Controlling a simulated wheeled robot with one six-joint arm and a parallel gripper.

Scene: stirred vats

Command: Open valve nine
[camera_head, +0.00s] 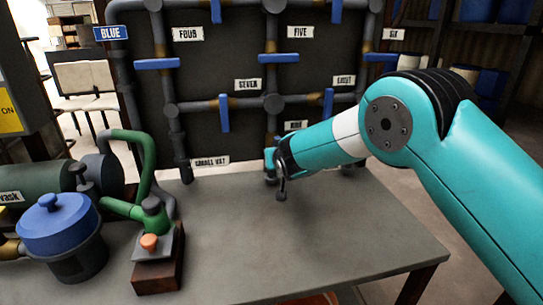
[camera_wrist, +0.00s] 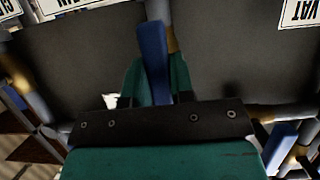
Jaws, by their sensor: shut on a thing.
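Valve nine's blue handle (camera_wrist: 153,55) stands between the two teal fingers of my gripper (camera_wrist: 155,84) in the wrist view. The fingers are shut on it. The handle appears roughly lined up with the pipe behind it, slightly tilted. In the head view my gripper (camera_head: 270,160) is at the lower middle pipe of the board, just left of and below the "NINE" label (camera_head: 296,126). My gripper and wrist hide most of this valve there.
Other blue valve handles sit on the pipe board, including those near seven (camera_head: 224,113) and eight (camera_head: 328,103). A "SMALL VAT" label (camera_head: 210,162) is at its foot. A blue-lidded pot (camera_head: 60,225) and a green pump (camera_head: 152,215) stand left. The table's (camera_head: 320,245) front middle is clear.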

